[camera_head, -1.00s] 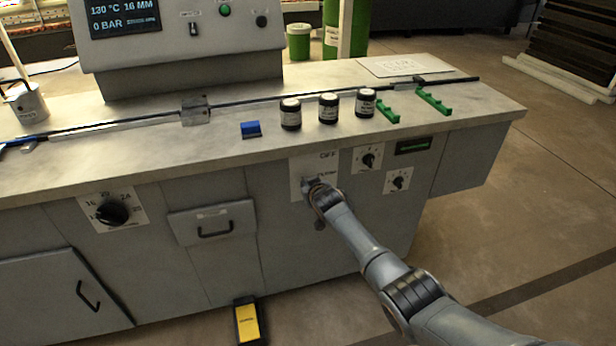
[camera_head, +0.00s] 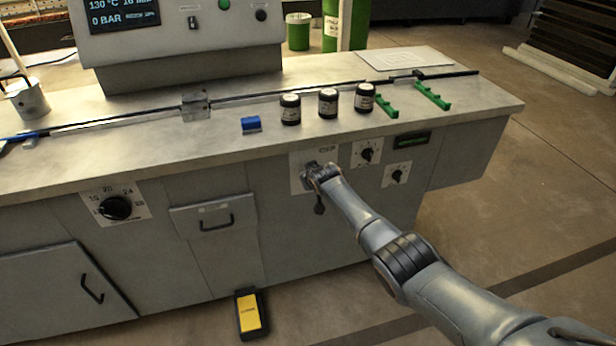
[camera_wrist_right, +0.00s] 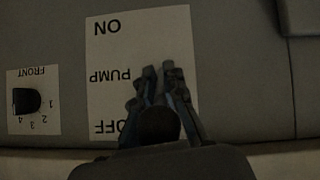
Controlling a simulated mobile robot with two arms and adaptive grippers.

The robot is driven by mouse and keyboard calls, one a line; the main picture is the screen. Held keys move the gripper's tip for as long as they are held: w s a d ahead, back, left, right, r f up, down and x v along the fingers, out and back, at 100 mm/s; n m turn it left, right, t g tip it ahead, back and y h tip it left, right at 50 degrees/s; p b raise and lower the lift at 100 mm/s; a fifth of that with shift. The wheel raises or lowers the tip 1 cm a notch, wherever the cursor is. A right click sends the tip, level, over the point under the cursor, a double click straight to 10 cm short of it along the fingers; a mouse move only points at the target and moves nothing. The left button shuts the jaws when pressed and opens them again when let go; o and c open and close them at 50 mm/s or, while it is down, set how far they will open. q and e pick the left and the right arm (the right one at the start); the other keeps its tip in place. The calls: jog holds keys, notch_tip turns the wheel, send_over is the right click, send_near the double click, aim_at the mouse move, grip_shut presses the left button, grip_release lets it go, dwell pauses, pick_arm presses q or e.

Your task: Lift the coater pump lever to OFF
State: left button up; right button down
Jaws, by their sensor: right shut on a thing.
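The white pump panel (camera_head: 296,174) is on the front of the grey cabinet, below the countertop. In the right wrist view the panel (camera_wrist_right: 105,50) is upside down, with ON at the top, PUMP in the middle and OFF at the bottom. My right gripper (camera_head: 318,174) is at the panel, shut on the pump lever, and covers much of it. A dark knob (camera_head: 319,208) shows just below the gripper. In the right wrist view the fingers (camera_wrist_right: 165,85) lie over the panel's edge, with a dark rounded shape (camera_wrist_right: 158,125) between them. My left gripper is out of view.
Two small dial plates (camera_head: 366,152) (camera_head: 397,174) are right of the panel. A drawer (camera_head: 216,216) with a handle is to its left. Three dark jars (camera_head: 328,103) and green brackets (camera_head: 432,95) stand on the countertop above. A yellow pedal (camera_head: 250,313) is on the floor.

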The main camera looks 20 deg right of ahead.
jog(key=shift+w+a+r, duration=0.1)
jog(key=shift+r, duration=0.1)
jog(key=c, duration=1.4)
grip_release()
jog(key=shift+f, duration=0.15)
jog(key=v, duration=1.2)
